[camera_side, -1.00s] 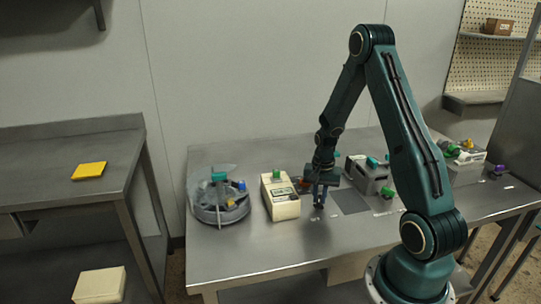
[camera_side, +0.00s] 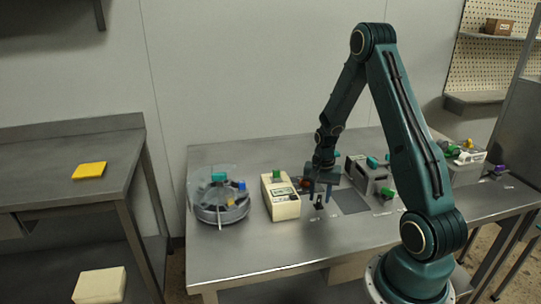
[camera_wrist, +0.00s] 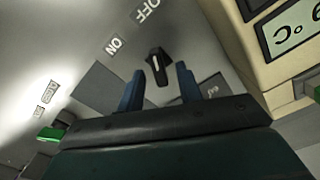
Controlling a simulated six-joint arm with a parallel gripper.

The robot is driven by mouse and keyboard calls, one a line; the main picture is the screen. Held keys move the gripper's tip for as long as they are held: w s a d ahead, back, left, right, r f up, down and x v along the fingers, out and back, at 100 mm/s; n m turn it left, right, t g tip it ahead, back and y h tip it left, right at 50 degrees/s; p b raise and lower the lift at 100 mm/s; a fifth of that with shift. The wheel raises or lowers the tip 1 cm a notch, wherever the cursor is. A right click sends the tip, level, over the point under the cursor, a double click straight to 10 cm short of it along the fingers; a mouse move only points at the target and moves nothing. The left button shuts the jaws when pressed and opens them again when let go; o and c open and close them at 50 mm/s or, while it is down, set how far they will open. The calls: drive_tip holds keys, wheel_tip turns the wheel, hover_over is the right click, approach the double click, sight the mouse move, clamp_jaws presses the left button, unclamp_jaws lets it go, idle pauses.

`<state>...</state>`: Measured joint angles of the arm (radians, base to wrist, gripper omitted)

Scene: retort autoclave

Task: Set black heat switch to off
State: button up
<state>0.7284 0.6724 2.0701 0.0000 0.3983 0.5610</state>
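The black heat switch (camera_wrist: 158,64) is a small elongated knob with a white line on top, on the steel table. In the wrist view, an ON label (camera_wrist: 115,46) and an OFF label (camera_wrist: 152,9) lie near it; I cannot tell surely which one it points at. The switch also shows small in the side view (camera_side: 318,205). My gripper (camera_wrist: 160,80) is open and empty. Its two blue fingers stand apart, with the switch between and just beyond their tips. In the side view my gripper (camera_side: 320,194) hangs just above the switch.
A cream box with a display (camera_side: 281,201) stands close to the left of my gripper. A round grey container with a clear lid (camera_side: 219,212) is farther left. A grey box (camera_side: 368,177) with teal and green parts is to the right. The table's front is clear.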

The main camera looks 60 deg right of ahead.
sight(320, 198)
wheel_tip(320, 198, up, 13)
drive_tip(key=shift+r, duration=0.2)
idle(0.5)
idle(0.4)
drive_tip(key=s+a+r+n+t+h, duration=0.1)
drive_tip(key=a+r+n+t, duration=0.1)
drive_tip(key=a+r+n, duration=0.85)
drive_tip(key=s+a+r+n+t, duration=0.1)
drive_tip(key=s+a+r+n, duration=0.1)
drive_tip(key=s+a, duration=0.3)
drive_tip(key=s+a+r+n+t+y, duration=0.1)
drive_tip(key=s+a+r+n+t, duration=0.1)
drive_tip(key=s+a, duration=0.4)
drive_tip(key=a+r, duration=0.1)
drive_tip(key=a, duration=0.4)
drive_tip(key=shift+r+t, duration=0.2)
drive_tip(key=shift+t, duration=0.1)
